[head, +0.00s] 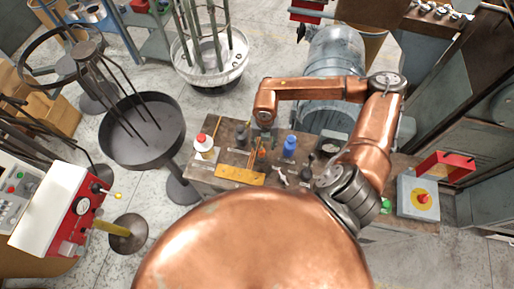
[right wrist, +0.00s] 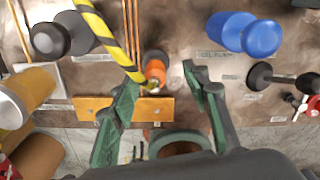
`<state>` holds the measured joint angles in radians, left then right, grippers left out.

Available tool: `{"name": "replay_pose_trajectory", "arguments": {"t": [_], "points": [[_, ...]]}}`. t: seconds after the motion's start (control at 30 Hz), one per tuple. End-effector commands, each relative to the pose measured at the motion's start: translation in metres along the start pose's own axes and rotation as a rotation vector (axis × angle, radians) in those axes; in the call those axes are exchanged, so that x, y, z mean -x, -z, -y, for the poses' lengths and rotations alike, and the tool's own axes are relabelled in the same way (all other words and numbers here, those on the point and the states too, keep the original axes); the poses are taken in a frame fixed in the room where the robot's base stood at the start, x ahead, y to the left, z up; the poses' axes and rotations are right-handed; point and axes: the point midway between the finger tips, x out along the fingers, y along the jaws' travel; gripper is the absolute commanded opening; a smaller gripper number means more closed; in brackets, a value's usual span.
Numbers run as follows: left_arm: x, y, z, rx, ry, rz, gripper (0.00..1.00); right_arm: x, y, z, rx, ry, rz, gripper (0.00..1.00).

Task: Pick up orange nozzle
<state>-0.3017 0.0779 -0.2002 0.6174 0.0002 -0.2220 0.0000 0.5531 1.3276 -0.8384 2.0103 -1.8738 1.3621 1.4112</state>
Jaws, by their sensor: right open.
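The orange nozzle (right wrist: 154,70) shows in the right wrist view as a small orange piece with a dark top, on the worktable. In the head view the orange nozzle (head: 261,155) is a small spot just below my right gripper (head: 263,133). In the right wrist view my right gripper (right wrist: 160,79) has its two green-padded fingers apart, with the nozzle between or just beyond their tips. They do not hold it. The exact height gap cannot be told. My left gripper is not in view.
A yellow-black striped rod (right wrist: 105,32) lies close left of the nozzle. An orange-yellow plate (right wrist: 165,108) lies at the table's near edge. A blue bottle-like item (head: 290,146) stands to the right on the table (head: 203,181). A white red-capped bottle (head: 202,142) stands left.

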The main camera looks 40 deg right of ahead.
Motion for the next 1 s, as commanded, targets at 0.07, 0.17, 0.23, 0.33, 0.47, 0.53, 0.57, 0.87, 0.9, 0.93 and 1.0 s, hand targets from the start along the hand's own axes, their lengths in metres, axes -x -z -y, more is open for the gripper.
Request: {"name": "replay_pose_trajectory", "arguments": {"t": [0.07,0.17,0.23,0.33,0.47,0.53,0.57,0.87,0.9,0.93,1.0], "points": [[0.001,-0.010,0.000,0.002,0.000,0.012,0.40,-0.009,0.001,-0.001,0.002,-0.001,-0.002,0.43],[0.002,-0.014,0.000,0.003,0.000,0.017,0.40,-0.017,0.001,-0.003,0.002,-0.003,-0.002,0.43],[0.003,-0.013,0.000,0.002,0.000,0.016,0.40,-0.021,0.002,-0.004,0.002,-0.002,-0.002,0.43],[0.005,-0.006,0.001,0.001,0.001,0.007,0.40,-0.032,0.005,-0.007,0.002,-0.003,-0.004,0.43],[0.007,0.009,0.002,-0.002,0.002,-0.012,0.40,-0.052,0.007,-0.010,0.000,-0.002,-0.004,0.43],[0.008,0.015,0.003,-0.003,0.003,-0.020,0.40,-0.062,0.007,-0.009,-0.001,-0.002,-0.003,0.43],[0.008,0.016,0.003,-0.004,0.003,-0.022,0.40,-0.064,0.007,-0.009,0.000,-0.002,-0.003,0.43],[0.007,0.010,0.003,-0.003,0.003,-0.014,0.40,-0.067,0.007,-0.009,0.001,-0.003,-0.002,0.39],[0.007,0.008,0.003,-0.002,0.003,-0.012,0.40,-0.067,0.007,-0.009,0.001,-0.003,-0.002,0.36],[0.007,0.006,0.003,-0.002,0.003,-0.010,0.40,-0.067,0.007,-0.009,0.001,-0.003,-0.002,0.34],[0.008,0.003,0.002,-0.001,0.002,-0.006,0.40,-0.067,0.007,-0.009,0.001,-0.003,-0.002,0.29]]}}
